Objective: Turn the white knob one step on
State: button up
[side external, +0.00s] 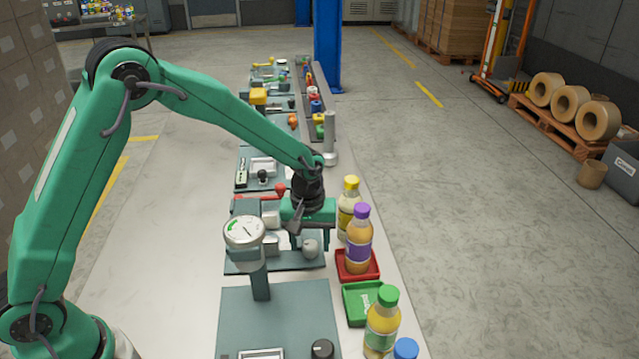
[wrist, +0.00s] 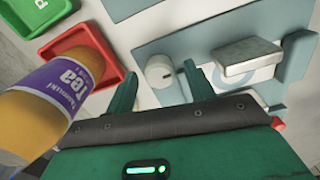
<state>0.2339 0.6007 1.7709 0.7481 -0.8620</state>
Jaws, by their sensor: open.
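The white knob (side external: 310,249) sits on a grey-blue plate (side external: 290,264) below my gripper (side external: 309,236). In the wrist view the white knob (wrist: 160,77) has a dark mark on its right side and lies between the two green fingers of my gripper (wrist: 161,72). The fingers are open, one to each side of it, with a visible gap on the right. I cannot tell whether their tips are level with the knob or still above it.
A gauge (side external: 245,232) on a post stands left of my gripper. A purple-capped bottle (side external: 358,245) is close on the right, in a red tray (side external: 357,265). A green tray (side external: 360,303) and green-capped bottle (side external: 382,325) are nearer. A pale block (wrist: 247,60) lies right of the knob.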

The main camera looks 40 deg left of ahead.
jog(key=c, duration=1)
jog(key=shift+m, duration=0.4)
jog(key=m, duration=0.7)
jog(key=shift+a+m, duration=0.1)
jog(key=shift+m, duration=0.3)
jog(key=m, duration=0.4)
jog(key=shift+m, duration=0.3)
jog(key=m, duration=0.4)
jog(key=shift+m, duration=0.3)
